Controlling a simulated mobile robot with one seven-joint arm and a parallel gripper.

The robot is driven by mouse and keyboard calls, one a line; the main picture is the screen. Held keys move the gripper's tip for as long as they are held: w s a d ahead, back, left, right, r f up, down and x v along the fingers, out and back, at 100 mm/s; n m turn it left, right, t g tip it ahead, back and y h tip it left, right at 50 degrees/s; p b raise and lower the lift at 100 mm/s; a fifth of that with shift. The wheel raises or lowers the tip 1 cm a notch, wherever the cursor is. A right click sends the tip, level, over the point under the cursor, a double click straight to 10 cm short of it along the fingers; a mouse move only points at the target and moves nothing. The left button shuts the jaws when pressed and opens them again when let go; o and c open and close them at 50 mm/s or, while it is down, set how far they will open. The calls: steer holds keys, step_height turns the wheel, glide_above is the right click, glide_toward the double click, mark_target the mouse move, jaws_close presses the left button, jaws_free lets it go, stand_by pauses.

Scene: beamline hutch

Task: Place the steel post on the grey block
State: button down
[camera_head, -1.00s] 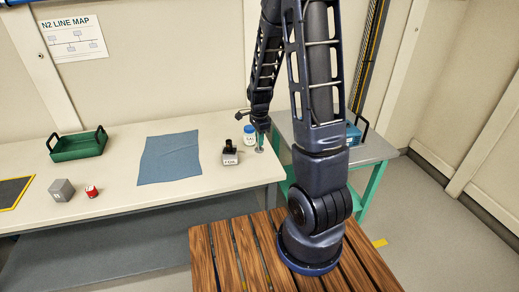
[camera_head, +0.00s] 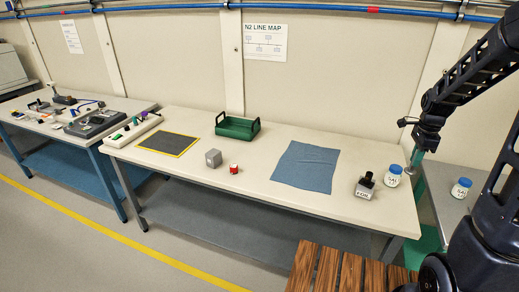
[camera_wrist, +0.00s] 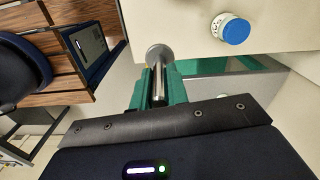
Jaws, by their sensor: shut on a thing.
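My gripper (camera_head: 416,158) is over the right end of the long bench in the head view, beside a white jar with a blue lid. In the wrist view my gripper (camera_wrist: 158,95) has its green fingers closed around the steel post (camera_wrist: 159,82). The post is a thin shiny rod with a wider round end showing beyond the fingers. In the head view the post is small and mostly hidden by the fingers.
A red item (camera_head: 234,168) sits just right of the block. A green tray (camera_head: 237,132), yellow-edged dark mat (camera_head: 168,144), blue cloth (camera_head: 306,166), dark labelled device (camera_head: 365,187) and jar (camera_head: 393,178) share the bench. Another jar (camera_head: 461,188) stands on the side table.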

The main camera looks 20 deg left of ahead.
steer(key=w+a+r+n, duration=0.3)
steer(key=w+a, duration=0.6)
steer(key=a, duration=0.5)
steer(key=w+a+r+n, duration=0.35)
steer(key=w+a, duration=0.55)
steer(key=a, duration=0.4)
steer(key=w+a+r+n, duration=0.1)
steer(key=a+n, duration=0.2)
steer(key=a, duration=1.1)
steer(key=n, duration=0.9)
glide_above(210, 155)
step_height(210, 155, down, 20)
steer(key=shift+r, duration=0.1)
